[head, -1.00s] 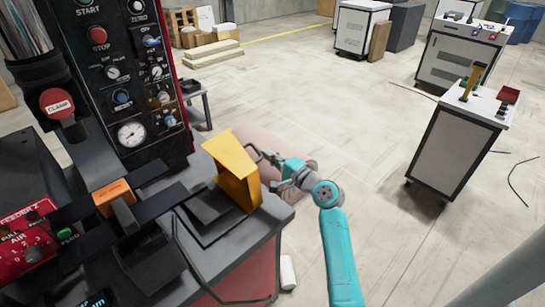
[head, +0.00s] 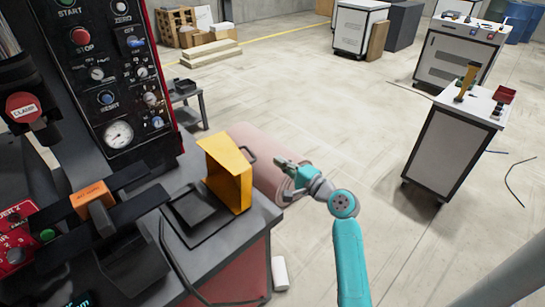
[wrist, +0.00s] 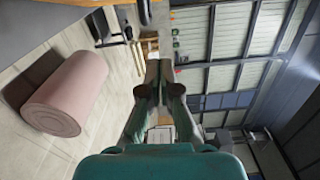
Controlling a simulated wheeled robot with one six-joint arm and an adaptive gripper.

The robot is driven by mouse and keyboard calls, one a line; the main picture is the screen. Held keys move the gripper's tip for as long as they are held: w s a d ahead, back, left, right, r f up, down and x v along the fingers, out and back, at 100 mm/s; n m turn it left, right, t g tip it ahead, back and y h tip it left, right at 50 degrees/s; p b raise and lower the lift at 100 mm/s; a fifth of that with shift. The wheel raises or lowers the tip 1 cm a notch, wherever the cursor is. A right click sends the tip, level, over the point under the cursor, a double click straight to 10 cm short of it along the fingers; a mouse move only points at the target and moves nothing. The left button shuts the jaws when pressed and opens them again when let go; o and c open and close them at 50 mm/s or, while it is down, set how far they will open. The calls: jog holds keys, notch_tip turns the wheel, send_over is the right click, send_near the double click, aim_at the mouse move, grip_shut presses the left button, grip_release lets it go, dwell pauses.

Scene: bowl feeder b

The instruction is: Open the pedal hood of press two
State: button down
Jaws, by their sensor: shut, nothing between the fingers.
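The yellow pedal hood (head: 238,190) stands tipped up at the right edge of the grey press bench, its hollow side facing left. A dark handle (head: 248,153) sticks out from its far right side. The dark flat pedal area (head: 195,212) lies uncovered left of the hood. My gripper (head: 277,160) is shut and empty, right of the hood and apart from the handle. In the wrist view my closed fingers (wrist: 160,72) point into the room, and a yellow edge (wrist: 65,6), probably the hood, shows at the top left.
A pink roll (head: 262,178) lies on the floor behind the hood and also shows in the wrist view (wrist: 65,95). The control panel (head: 115,75) rises at the left. A white cabinet (head: 450,150) stands at the right, with free floor between.

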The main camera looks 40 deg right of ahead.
jog(key=shift+s+d, duration=0.1)
jog(key=shift+s, duration=2)
